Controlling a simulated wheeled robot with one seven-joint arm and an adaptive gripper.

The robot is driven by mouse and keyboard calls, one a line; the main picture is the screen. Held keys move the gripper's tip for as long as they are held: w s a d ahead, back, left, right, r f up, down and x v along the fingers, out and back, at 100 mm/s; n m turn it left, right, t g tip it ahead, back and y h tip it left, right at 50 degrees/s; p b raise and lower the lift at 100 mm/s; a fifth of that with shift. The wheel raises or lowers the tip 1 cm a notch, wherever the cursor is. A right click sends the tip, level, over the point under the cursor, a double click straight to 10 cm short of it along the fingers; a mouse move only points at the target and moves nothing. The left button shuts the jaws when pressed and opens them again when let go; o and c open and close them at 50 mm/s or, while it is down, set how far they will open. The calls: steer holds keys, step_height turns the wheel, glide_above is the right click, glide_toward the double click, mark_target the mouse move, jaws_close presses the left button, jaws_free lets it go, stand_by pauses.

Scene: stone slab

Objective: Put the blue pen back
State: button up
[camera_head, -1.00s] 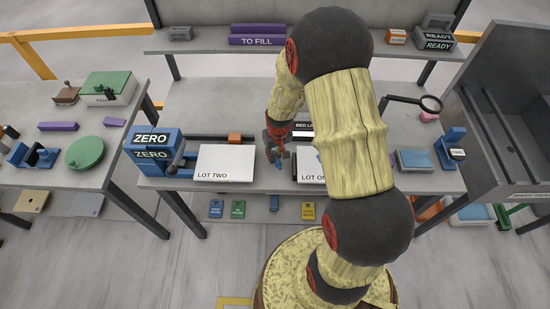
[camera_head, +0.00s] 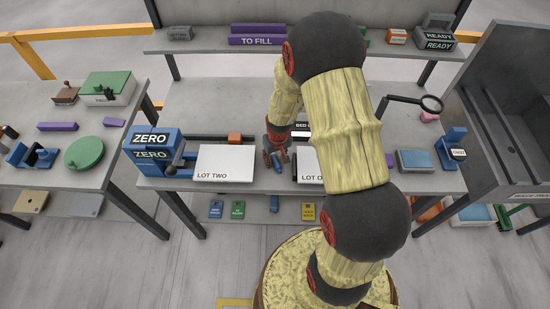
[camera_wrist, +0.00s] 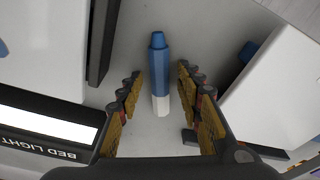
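The blue pen (camera_wrist: 159,70), with a white end, lies on the grey bench top in the middle of the wrist view. My gripper (camera_wrist: 160,76) is open, with one finger on each side of the pen and a visible gap to both. In the head view my gripper (camera_head: 275,161) points down at the bench between the white LOT TWO box (camera_head: 224,162) and the white LOT ONE box (camera_head: 309,168), largely covering the pen. The place the pen belongs cannot be told from these frames.
A BED LIGHT panel (camera_wrist: 45,135) and a dark bar (camera_wrist: 103,40) stand close by in the wrist view. A purple TO FILL holder (camera_head: 257,41) sits on the rear shelf.

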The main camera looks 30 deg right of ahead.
steer(key=shift+r, duration=0.1)
step_height(320, 180, up, 12)
steer(key=s+f+p, duration=0.1)
steer(key=s+p, duration=0.1)
step_height(320, 180, up, 16)
steer(key=t, duration=0.2)
glide_above(277, 163)
steer(key=s+a, duration=0.3)
steer(key=a, duration=0.4)
steer(key=s+a+r+n+t, duration=0.1)
steer(key=s+a+r, duration=0.2)
steer(key=s+r, duration=0.3)
steer(key=s+a+r+n, duration=0.1)
steer(key=s+a+r, duration=0.3)
steer(key=s+r, duration=0.3)
steer(key=shift+s+t, duration=0.4)
steer(key=shift+s, duration=0.25)
steer(key=shift+f, duration=0.1)
